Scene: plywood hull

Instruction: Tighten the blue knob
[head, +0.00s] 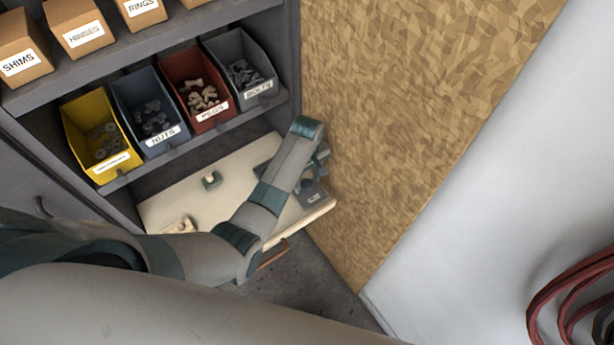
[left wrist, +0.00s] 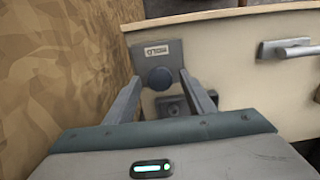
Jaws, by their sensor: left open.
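The blue knob (left wrist: 160,78) sits on a grey plate (left wrist: 149,52) with a small white label, mounted on a cream panel. In the head view, the knob (head: 308,184) shows small and dark beside my left gripper (head: 320,160), near the right end of the panel. My left gripper (left wrist: 159,82) is open in the left wrist view, one finger on each side of the knob in the picture. I cannot tell whether the fingers touch it or how far in front they are. My right gripper is not in view.
A brown speckled wall (head: 400,110) rises close on the right. Yellow (head: 90,115), blue, red and grey bins stand on a shelf above. Red hoses (head: 570,295) hang lower right.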

